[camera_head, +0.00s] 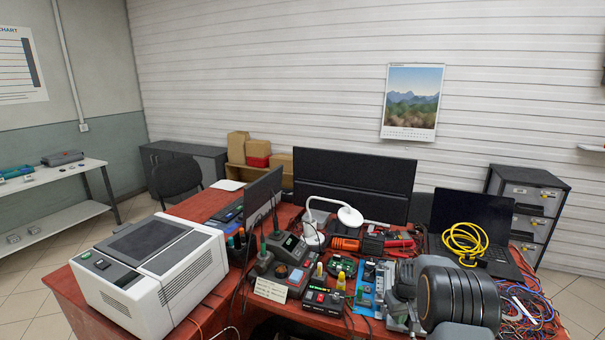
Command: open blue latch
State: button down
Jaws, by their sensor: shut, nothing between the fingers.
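I cannot make out a blue latch in the head view, nor any coolant hoses. The view takes in a room with a cluttered red desk (62,290). My gripper cannot be made out in this view, so its place relative to the latch does not show.
A white boxy machine (185,285) fills the desk's left end. Electronics, tools and a white lamp (349,216) crowd its middle. A yellow cable coil (463,241) rests by an open laptop (455,212). Drawers (528,203) stand behind right; a shelf (48,177) stands left. Tiled floor between shelf and desk is clear.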

notch_tip(320, 180, up, 5)
jog(key=p, duration=0.3)
jog(key=shift+s+d, duration=0.1)
jog(key=shift+s, duration=0.05)
jog(key=shift+r, duration=0.1)
